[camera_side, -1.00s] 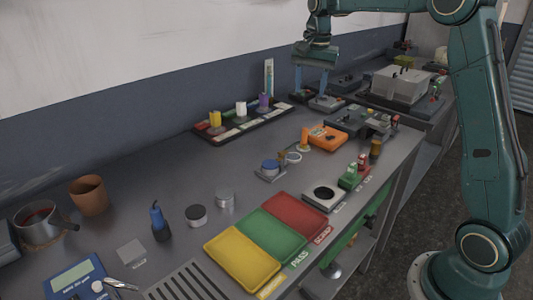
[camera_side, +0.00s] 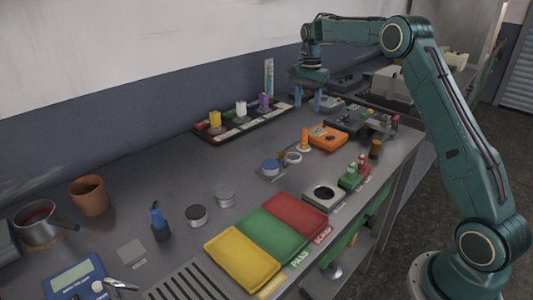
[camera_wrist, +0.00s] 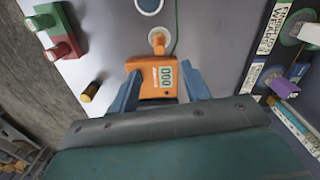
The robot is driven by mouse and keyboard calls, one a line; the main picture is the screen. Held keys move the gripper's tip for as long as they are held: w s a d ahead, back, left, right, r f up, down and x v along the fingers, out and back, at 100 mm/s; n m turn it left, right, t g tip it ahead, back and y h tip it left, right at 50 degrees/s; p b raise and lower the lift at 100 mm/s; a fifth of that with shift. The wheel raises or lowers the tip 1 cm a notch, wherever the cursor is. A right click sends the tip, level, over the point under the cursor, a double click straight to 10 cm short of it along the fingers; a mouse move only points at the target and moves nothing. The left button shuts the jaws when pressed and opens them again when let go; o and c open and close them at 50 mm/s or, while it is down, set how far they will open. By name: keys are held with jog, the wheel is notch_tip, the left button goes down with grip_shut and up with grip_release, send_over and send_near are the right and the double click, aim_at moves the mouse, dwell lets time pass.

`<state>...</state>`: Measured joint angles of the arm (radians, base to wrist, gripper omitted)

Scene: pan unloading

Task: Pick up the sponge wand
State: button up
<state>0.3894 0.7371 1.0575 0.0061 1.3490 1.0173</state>
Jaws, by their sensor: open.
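No thing is clearly recognisable as the sponge wand; I cannot tell which object it is. An upright orange cylinder (camera_side: 305,138) stands beside an orange box (camera_side: 328,137). In the wrist view the orange cylinder (camera_wrist: 157,40) rises from a pale round base, just beyond the orange box (camera_wrist: 150,80) with a display. My gripper (camera_side: 307,99) is open and empty above the back of the bench, behind the orange box in the side view. In the wrist view the blue fingers of my gripper (camera_wrist: 160,86) are spread on either side of the orange box's image, with nothing between them.
A dark rack (camera_side: 245,130) with yellow, white and purple spools lies left of my gripper. A green device (camera_side: 352,178) and a brown-yellow cylinder (camera_side: 376,148) stand near the front edge. Yellow, green and red trays (camera_side: 240,262) lie at the front.

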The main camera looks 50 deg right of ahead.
send_over(304, 143)
jog(key=d, duration=0.1)
jog(key=f, duration=0.7)
jog(key=shift+w+f, duration=0.3)
jog(key=shift+f, duration=0.05)
jog(key=shift+f, duration=0.1)
jog(key=shift+a+f, duration=0.1)
jog(key=shift+f, duration=2.4)
grip_shut()
